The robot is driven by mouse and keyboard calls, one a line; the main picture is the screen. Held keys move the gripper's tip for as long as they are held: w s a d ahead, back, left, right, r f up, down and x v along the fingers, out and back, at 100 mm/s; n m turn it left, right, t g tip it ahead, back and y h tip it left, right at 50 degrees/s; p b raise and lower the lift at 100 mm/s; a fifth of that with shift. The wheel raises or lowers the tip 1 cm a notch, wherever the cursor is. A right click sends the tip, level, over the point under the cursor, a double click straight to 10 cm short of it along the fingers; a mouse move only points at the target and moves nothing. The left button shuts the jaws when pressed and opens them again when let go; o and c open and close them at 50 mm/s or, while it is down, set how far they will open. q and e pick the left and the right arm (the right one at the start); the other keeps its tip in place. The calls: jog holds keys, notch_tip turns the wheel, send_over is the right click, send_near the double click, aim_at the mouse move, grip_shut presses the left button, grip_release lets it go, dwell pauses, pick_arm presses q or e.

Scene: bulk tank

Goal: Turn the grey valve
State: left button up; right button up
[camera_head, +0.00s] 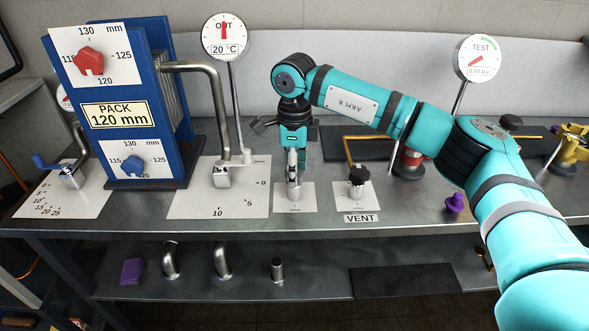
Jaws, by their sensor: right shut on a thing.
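My right gripper (294,148) comes down from above and is shut on the upright grey handle of a small metal valve (293,190). This valve stands on a white plate at the middle of the bench; the gripper hides the top of its handle. Left of it, another metal valve (222,178) with a light-grey lever end (247,157) sits on a white scale plate (190,207) marked 10, 5 and 0. My left gripper is not in view.
A black-knobbed VENT valve (357,178) stands close to the right. A blue plate pack (150,115), an OUT gauge (225,37), a TEST gauge (478,60) and a purple plug (455,203) are around. My right arm covers the right side of the bench.

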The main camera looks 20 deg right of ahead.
jog(key=shift+r, duration=0.1)
dwell(0.4)
jog(key=o, duration=1.2)
jog(key=shift+c, duration=0.2)
notch_tip(320, 180, up, 12)
